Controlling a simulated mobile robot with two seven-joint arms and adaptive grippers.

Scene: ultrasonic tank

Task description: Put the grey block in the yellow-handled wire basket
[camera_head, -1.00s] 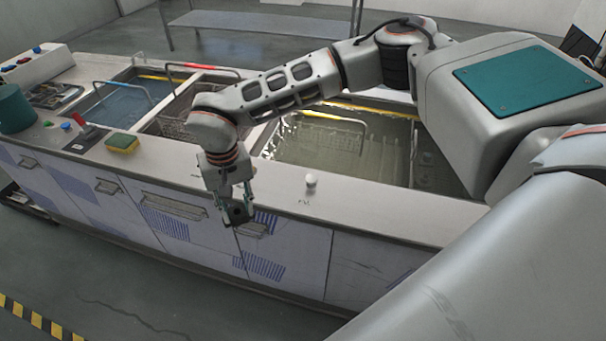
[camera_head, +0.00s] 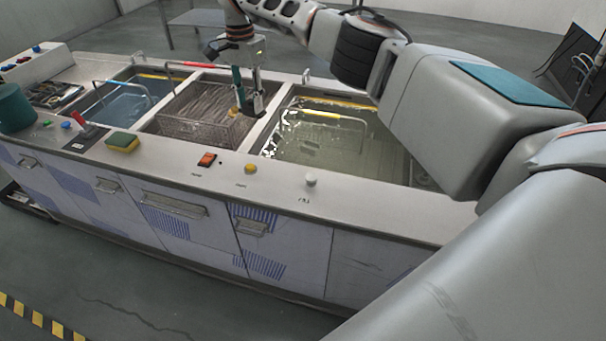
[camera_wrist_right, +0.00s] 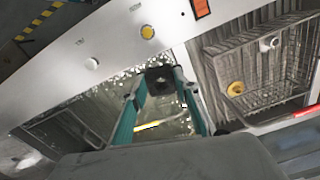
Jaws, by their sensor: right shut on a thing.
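My right gripper (camera_head: 250,106) is shut on the grey block, over the divider between the middle and right tanks in the head view. In the right wrist view, the dark grey block (camera_wrist_right: 160,76) is between the teal-sided fingertips (camera_wrist_right: 157,86). The yellow-handled wire basket is in the water of the right tank; its handle (camera_head: 321,114) rises at the tank's back. The yellow grip (camera_wrist_right: 148,126) also shows in the right wrist view. The basket's mesh is hard to make out under the water. My left gripper is out of view.
The middle tank holds a wire basket (camera_head: 190,125) with a red handle (camera_head: 186,64); a yellow ring (camera_wrist_right: 235,88) and a white piece lie in it. The left tank (camera_head: 118,103) holds blue water. A sponge (camera_head: 122,142), orange switch (camera_head: 207,159) and knobs sit on the front counter.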

